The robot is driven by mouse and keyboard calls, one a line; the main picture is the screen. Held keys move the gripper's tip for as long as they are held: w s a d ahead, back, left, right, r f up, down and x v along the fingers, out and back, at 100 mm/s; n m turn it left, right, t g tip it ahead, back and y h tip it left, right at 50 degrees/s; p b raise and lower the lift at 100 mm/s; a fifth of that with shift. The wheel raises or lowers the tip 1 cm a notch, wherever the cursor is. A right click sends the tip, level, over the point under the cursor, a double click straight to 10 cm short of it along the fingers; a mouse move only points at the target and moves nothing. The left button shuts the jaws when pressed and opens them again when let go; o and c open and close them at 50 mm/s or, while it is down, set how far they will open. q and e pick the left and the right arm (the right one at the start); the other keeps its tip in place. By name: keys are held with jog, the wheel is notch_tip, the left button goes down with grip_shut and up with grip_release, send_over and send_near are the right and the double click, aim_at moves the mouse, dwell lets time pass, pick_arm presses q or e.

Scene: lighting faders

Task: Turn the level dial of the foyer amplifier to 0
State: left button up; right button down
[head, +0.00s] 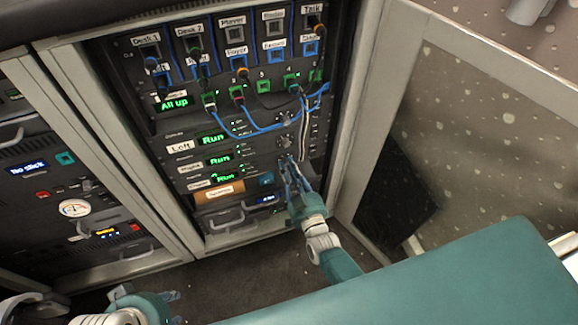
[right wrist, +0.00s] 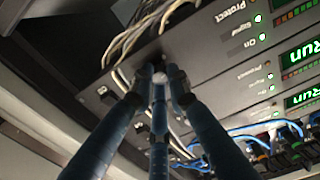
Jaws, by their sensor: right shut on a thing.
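The amplifiers are stacked in the middle rack, each with a green "Run" display. The lowest one (head: 226,178) has a small label at its left that I cannot read clearly, so I cannot confirm it is the foyer amplifier. My right gripper (head: 288,163) reaches the right end of this lowest amplifier. In the right wrist view, my right gripper (right wrist: 160,82) is shut on a small grey dial (right wrist: 160,77), mostly hidden between the fingers. Its pointer and scale cannot be read. My left gripper (head: 146,293) is low at the left, away from the rack, apparently open and empty.
Pale cables (head: 304,135) hang just beside the dials, close to my right gripper. Blue patch cables (head: 262,127) loop above the amplifiers. An orange-brown label panel (head: 218,192) sits below them. An open rack door (head: 376,100) stands on the right. Another rack (head: 60,195) is at left.

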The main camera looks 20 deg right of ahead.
jog(key=n, duration=0.4)
jog(key=shift+s+d, duration=0.1)
jog(key=shift+n, duration=2.1)
jog(key=c, duration=1.7)
grip_release()
jog(key=shift+o, duration=0.2)
jog(key=s, duration=1.2)
jog(key=shift+w+d, duration=0.1)
